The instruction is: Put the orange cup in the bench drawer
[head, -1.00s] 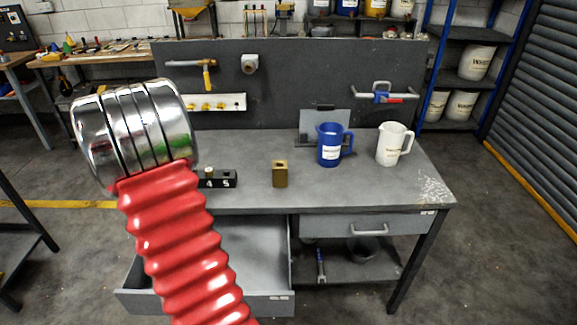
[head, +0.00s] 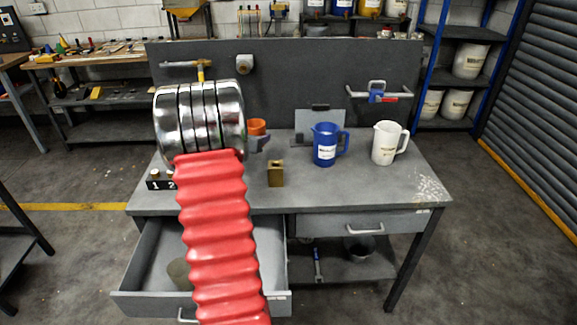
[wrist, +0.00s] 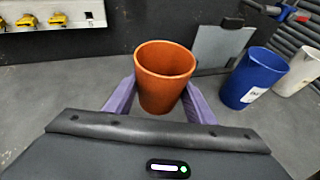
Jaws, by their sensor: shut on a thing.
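The orange cup (wrist: 164,78) stands upright between the purple fingers of my gripper (wrist: 158,98) in the wrist view, and the fingers are shut on it. In the head view a part of the orange cup (head: 257,127) shows to the right of my silver wrist, above the bench top, with a finger of my gripper (head: 258,143) just below it. The bench drawer (head: 150,290) at the lower left is pulled open. A grey-brown cylindrical thing lies inside it, partly hidden by my red arm. My arm also hides the drawer's middle.
A brass block (head: 276,173), a blue jug (head: 326,145) and a white jug (head: 387,143) stand on the bench (head: 350,190). A shut drawer (head: 345,224) is at the right.

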